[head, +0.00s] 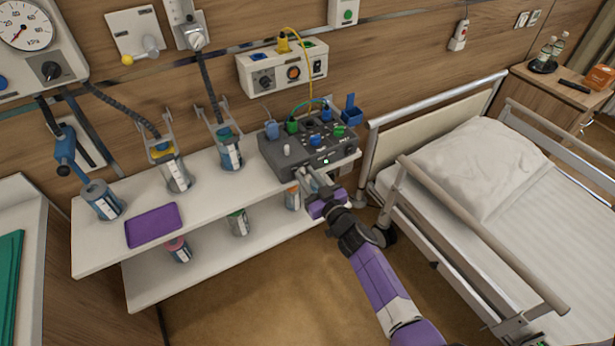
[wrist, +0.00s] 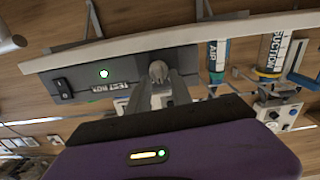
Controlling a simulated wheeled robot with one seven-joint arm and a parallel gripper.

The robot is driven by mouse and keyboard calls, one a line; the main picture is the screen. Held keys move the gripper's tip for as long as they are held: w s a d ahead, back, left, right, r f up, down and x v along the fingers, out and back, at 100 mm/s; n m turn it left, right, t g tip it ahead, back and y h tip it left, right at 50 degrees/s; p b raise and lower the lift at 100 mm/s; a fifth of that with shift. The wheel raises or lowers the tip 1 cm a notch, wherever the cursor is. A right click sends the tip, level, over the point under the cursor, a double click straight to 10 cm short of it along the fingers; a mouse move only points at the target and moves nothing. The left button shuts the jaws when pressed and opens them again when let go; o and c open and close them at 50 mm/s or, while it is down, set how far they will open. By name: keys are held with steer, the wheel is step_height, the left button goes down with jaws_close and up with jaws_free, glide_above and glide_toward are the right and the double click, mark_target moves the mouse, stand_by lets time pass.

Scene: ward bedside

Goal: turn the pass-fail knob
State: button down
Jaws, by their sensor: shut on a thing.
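The dark grey test box (head: 280,160) stands on the white shelf's right end in the head view. Its front face (wrist: 125,72) fills the left of the wrist view, with a "TEST BOX" label, a green lit lamp (wrist: 103,73) and a black rocker switch (wrist: 62,89). The grey knob (wrist: 158,70) is on that face, right of the label. My gripper (wrist: 158,85) is shut on the knob, its fingers hiding much of it. In the head view my gripper (head: 312,182) reaches the box's front from below right, hiding the knob. The knob's pointer is too small to read.
The white shelf (head: 100,245) carries canisters and a purple tray (head: 153,225) left of the box. A bed (head: 470,215) with a metal rail stands close to the right of my arm. A yellow cable (head: 309,65) hangs above the box.

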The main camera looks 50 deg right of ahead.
steer(key=n, duration=0.3)
steer(key=shift+a+f+n+b, duration=0.1)
steer(key=shift+a+n+b, duration=0.1)
steer(key=shift+n+b, duration=0.15)
steer(key=n+b, duration=0.1)
steer(key=n, duration=0.3)
steer(key=shift+a+f, duration=0.1)
steer(key=shift+n, duration=0.35)
steer(key=c, duration=1.1)
jaws_free()
steer(key=shift+c, duration=0.2)
steer(key=v, duration=0.7)
steer(key=shift+s, duration=0.35)
steer(key=shift+a, duration=0.15)
